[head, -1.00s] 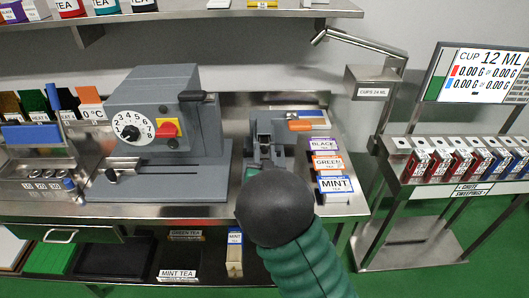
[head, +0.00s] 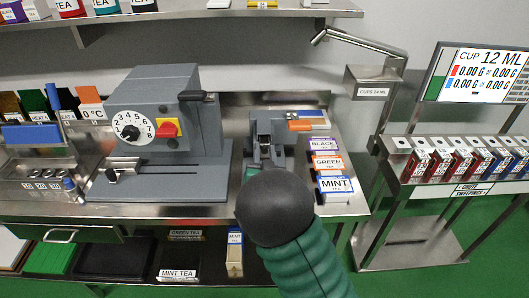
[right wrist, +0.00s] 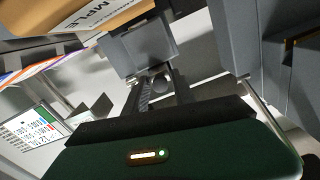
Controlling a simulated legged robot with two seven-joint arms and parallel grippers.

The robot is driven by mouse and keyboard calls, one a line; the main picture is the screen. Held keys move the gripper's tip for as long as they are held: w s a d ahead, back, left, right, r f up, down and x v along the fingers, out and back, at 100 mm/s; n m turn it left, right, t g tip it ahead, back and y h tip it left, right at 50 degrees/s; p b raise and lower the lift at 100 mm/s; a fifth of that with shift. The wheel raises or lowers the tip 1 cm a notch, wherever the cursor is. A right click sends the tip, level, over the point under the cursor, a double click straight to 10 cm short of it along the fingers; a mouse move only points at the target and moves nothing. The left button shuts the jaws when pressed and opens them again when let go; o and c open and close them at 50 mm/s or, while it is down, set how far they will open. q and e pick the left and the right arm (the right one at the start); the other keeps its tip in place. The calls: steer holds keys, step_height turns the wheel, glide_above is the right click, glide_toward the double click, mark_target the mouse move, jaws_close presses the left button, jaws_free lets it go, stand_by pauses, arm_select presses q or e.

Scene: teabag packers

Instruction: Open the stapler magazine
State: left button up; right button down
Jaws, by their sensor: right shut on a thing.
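The stapler (head: 265,145) is the small grey machine with an orange handle (head: 299,126), standing on the steel bench right of the large grey machine. My right arm reaches up to it, and its dark rounded wrist (head: 275,207) hides the stapler's front and the fingers in the head view. In the right wrist view, my right gripper (right wrist: 160,82) has its two dark fingers closed about a small rounded grey part (right wrist: 160,85), just below a grey block of the stapler (right wrist: 140,45). Which part it is cannot be told clearly. My left gripper is not in view.
The large grey machine (head: 160,125) with a number dial stands close left of the stapler. Tea boxes marked black, green and mint (head: 336,185) stand close on its right. A cup dispenser arm (head: 374,77) and a rack of small boxes (head: 455,158) are farther right.

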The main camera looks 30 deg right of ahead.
stand_by(0.3)
steer(key=c, duration=1.3)
jaws_free()
steer(key=shift+a, duration=0.1)
steer(key=shift+s+a, duration=0.15)
steer(key=shift+s, duration=0.15)
steer(key=v, duration=0.8)
steer(key=shift+w, duration=0.1)
steer(key=p+v, duration=0.8)
steer(key=p, duration=0.4)
steer(key=shift+a+f, duration=0.15)
